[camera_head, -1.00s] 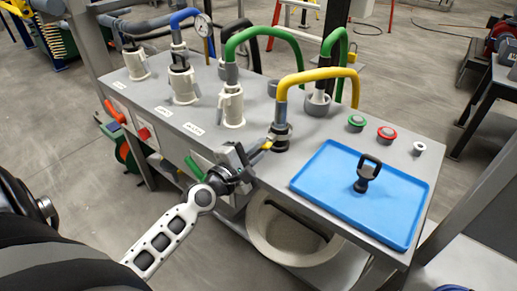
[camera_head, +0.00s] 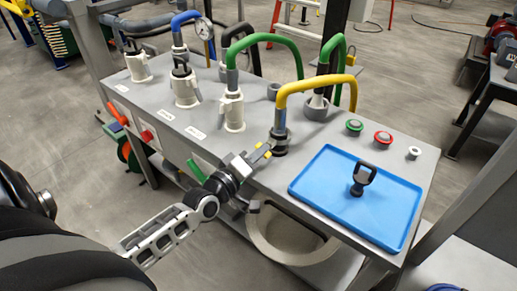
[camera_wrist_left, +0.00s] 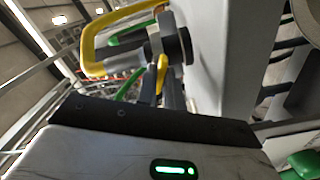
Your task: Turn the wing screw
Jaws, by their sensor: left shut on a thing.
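My left gripper (camera_head: 262,152) reaches up to the dark fitting (camera_head: 281,140) at the foot of the yellow hose (camera_head: 312,81). My right gripper is not in view.
A blue tray (camera_head: 413,205) on the grey bench holds a black part with a looped handle (camera_head: 363,178). Green (camera_head: 354,125) and red (camera_head: 383,137) buttons sit behind it. White couplings (camera_head: 232,110) with hoses line the left side.

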